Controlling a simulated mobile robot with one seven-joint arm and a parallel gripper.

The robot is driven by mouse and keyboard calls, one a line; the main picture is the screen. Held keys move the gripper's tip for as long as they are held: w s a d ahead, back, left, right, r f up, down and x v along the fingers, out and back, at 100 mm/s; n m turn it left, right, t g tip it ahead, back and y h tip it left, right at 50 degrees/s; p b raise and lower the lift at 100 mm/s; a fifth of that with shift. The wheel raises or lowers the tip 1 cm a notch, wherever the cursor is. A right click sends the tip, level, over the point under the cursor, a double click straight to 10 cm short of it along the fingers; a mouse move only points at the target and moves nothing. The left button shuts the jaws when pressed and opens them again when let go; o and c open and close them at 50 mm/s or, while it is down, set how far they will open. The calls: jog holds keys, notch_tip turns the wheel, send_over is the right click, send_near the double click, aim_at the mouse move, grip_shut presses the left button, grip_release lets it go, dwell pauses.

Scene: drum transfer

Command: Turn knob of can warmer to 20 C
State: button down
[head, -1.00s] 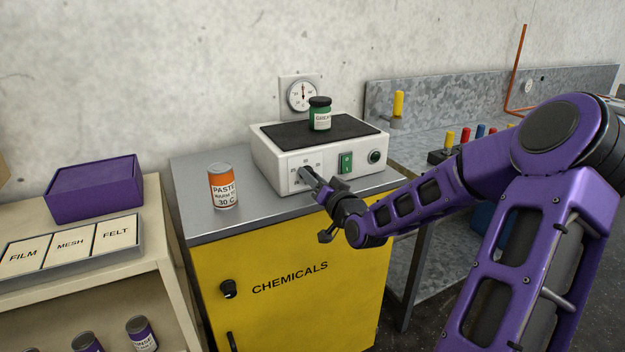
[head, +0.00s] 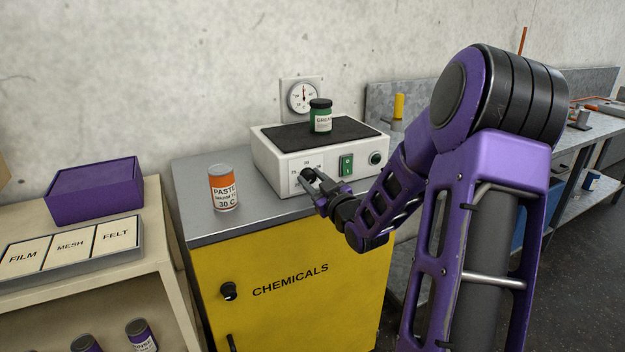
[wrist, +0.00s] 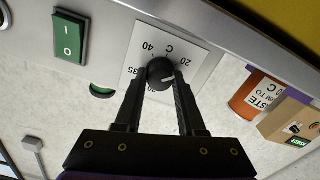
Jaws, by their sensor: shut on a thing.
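The can warmer (head: 281,159) is a white box with a dark top plate, standing on the grey cabinet top. Its black knob (wrist: 160,72) sits on a white dial plate (wrist: 193,50) marked from 20 to 40 C. My gripper (head: 311,176) is at the front of the warmer, and its fingers (wrist: 163,80) are shut on the knob from both sides. In the head view the gripper partly hides the dial.
A green jar (head: 320,117) stands on the warmer's top plate. An orange and white paste can (head: 224,188) labelled 30 C stands to the left. A green switch (head: 345,166) is right of the dial. The yellow chemicals cabinet (head: 290,300) is below.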

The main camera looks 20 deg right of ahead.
jog(key=shift+n, duration=0.7)
jog(key=c, duration=0.5)
grip_release()
